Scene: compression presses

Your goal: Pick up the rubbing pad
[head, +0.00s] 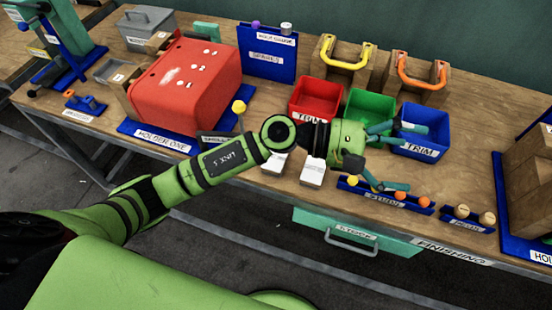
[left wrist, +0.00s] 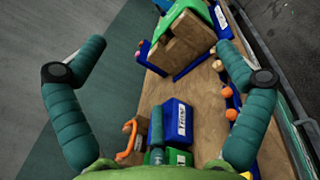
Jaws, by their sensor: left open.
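I cannot tell for sure which thing is the rubbing pad; no readable label names it. Two wooden blocks with arched handles stand at the back, one with a yellow handle (head: 345,61) and one with an orange handle (head: 421,82). The orange handle also shows in the left wrist view (left wrist: 130,136). A teal block (head: 207,30) lies behind the red press body. My left gripper (head: 416,158) is open and empty over the bench's front, by the blue bin. Its two spread fingers show in the left wrist view (left wrist: 160,46). My right gripper is out of view.
Red (head: 314,97), green (head: 368,108) and blue (head: 423,130) bins stand mid-bench. A blue tray (head: 383,196) with small knobs lies at the front edge. A red press body (head: 188,85) stands left; a wooden block (head: 530,165) stands right. A teal drawer (head: 355,232) hangs below.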

